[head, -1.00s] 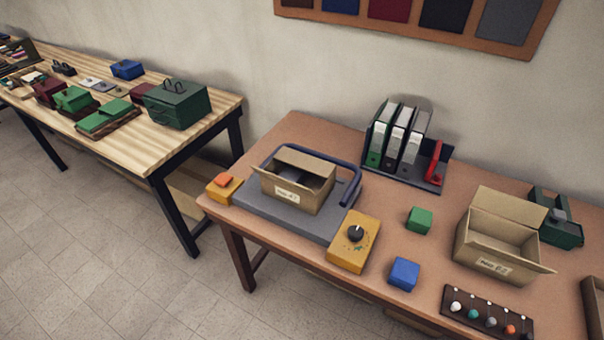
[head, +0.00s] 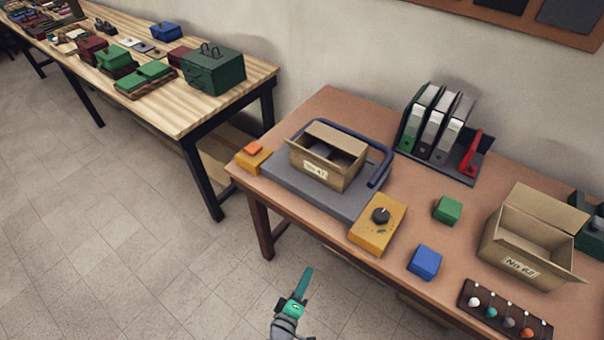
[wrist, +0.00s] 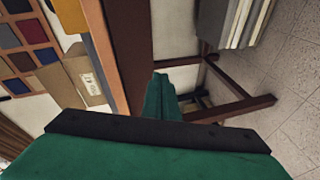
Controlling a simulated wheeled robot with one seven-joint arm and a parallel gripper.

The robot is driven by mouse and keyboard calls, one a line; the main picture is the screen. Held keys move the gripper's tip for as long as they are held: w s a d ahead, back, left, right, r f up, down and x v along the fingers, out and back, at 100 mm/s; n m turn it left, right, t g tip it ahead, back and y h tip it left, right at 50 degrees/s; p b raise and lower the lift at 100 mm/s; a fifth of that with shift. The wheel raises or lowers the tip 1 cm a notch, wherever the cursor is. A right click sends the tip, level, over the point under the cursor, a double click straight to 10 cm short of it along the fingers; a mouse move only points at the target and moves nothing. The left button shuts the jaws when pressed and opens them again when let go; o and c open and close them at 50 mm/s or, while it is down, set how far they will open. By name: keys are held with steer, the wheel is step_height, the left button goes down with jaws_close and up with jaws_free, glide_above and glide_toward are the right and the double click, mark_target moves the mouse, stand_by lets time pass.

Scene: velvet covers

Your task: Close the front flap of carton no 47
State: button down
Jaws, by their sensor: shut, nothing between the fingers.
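Carton no 47 (head: 328,172) is a small open cardboard box on a grey plate on the brown table. Its blurred label seems to read No 47. One flap (head: 336,137) slants up at the back; I cannot tell clearly how the front flap lies. My gripper (head: 305,277), green and slim, is shut and empty. It is in front of the table, over the floor side, below and apart from the carton. In the wrist view my shut fingers (wrist: 160,95) point toward the table's underside. A labelled carton (wrist: 70,78) shows there at the left; which one is unclear.
A blue curved bar (head: 379,168) stands around the plate's back and right. A yellow dial box (head: 370,235), an orange-topped block (head: 252,158), a green cube (head: 447,209) and a blue cube (head: 425,262) lie nearby. A larger carton (head: 520,255) stands right. Floor at left is clear.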

steer(key=w+a+r+t+h, duration=0.3)
steer(key=w+r+h, duration=0.1)
steer(key=w+r, duration=0.55)
steer(key=t+h, duration=0.2)
steer(key=h, duration=0.2)
glide_toward(308, 152)
steer(key=x, duration=0.6)
steer(key=shift+w+d, duration=0.15)
steer(key=shift+w, duration=0.15)
